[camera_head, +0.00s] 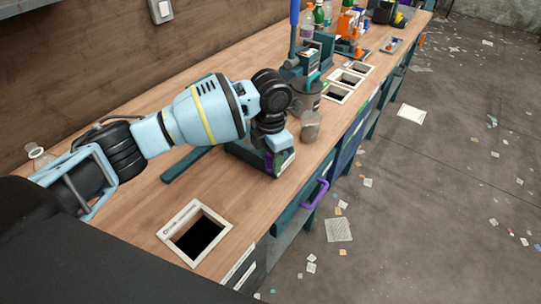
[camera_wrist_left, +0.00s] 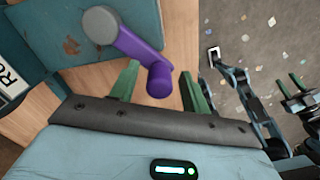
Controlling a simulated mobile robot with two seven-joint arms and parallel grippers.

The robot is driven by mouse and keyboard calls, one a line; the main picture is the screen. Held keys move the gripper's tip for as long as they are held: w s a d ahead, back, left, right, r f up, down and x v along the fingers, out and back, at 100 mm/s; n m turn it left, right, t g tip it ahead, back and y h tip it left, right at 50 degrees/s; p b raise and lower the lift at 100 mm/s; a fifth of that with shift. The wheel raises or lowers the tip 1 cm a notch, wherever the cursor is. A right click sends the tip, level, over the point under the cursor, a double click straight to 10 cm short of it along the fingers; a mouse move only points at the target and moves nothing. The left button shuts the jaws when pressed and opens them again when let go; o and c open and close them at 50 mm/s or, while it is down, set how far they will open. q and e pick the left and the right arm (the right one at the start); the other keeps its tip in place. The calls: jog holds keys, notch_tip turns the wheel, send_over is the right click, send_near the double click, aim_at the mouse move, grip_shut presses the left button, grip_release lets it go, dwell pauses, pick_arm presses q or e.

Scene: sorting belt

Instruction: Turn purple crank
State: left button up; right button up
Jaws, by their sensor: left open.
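The purple crank (camera_wrist_left: 140,45) shows large in the left wrist view, with a round grey hub at its upper left and a purple knob at its lower right. It is on a teal box (camera_wrist_left: 55,30). My left gripper (camera_wrist_left: 159,72) is open, with one green finger on each side of the knob. I cannot tell if either finger touches it. In the head view, a small patch of purple (camera_head: 268,160) shows under my left wrist, and my arm hides most of the crank.
A framed square opening (camera_head: 195,233) is in the near bench top. A clear jar (camera_head: 310,125) stands close beyond my left wrist. A purple handle (camera_head: 318,193) sticks out from the bench front. Bottles (camera_head: 318,15) and several framed openings (camera_head: 351,78) are farther along.

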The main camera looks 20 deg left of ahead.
pick_arm(q)
jog(key=shift+r, duration=0.15)
notch_tip(320, 180, up, 8)
jog(key=shift+f, duration=0.2)
dwell(0.5)
jog(key=shift+s+f, duration=0.1)
